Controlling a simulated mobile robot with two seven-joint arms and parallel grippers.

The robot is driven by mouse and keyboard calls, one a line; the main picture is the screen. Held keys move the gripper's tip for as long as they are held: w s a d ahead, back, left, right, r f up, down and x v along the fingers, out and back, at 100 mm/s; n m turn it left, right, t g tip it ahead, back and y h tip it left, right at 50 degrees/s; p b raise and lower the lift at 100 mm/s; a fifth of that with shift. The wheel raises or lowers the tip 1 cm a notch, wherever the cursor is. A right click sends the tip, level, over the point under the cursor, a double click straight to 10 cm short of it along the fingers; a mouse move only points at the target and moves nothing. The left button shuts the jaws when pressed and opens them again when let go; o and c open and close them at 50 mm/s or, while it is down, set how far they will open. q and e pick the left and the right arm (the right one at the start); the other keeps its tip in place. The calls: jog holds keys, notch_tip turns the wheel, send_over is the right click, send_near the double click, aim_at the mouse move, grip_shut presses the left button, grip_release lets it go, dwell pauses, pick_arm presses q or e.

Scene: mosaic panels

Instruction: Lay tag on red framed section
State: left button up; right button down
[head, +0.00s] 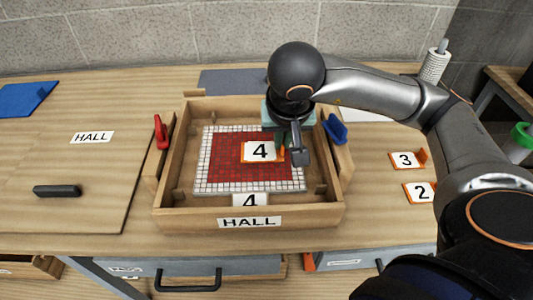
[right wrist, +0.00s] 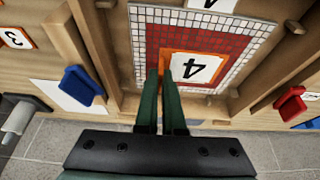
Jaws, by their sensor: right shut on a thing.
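The tag (head: 261,151) is a white plate with an orange edge and a black 4. It also shows in the right wrist view (right wrist: 190,68). My right gripper (head: 288,150) is shut on its right side in the head view, and the dark green fingers (right wrist: 163,80) meet the tag's edge in the wrist view. The tag is over the red section (head: 225,175) of a mosaic panel with a white tile border (head: 203,160). I cannot tell whether it touches the tiles. My left gripper is not in view.
The panel lies in a wooden tray (head: 170,190) labelled HALL, with a red clamp (head: 161,132) and a blue clamp (head: 334,128). Tags 3 (head: 405,160) and 2 (head: 420,192) lie at right. The table left is mostly clear.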

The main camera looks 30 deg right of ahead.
aim_at(270, 146)
jog(key=w+f, duration=0.1)
jog(key=f, duration=0.1)
jog(key=w+a+f, duration=0.1)
jog(key=w+f, duration=0.1)
jog(key=f, duration=0.2)
jog(key=f+p, duration=0.1)
jog(key=shift+w+f, duration=0.3)
jog(key=shift+f, duration=0.15)
jog(key=shift+f, duration=0.1)
jog(key=shift+f+b, duration=0.2)
jog(key=shift+b, duration=0.2)
jog(key=c, duration=1)
grip_release()
jog(key=shift+r, duration=0.1)
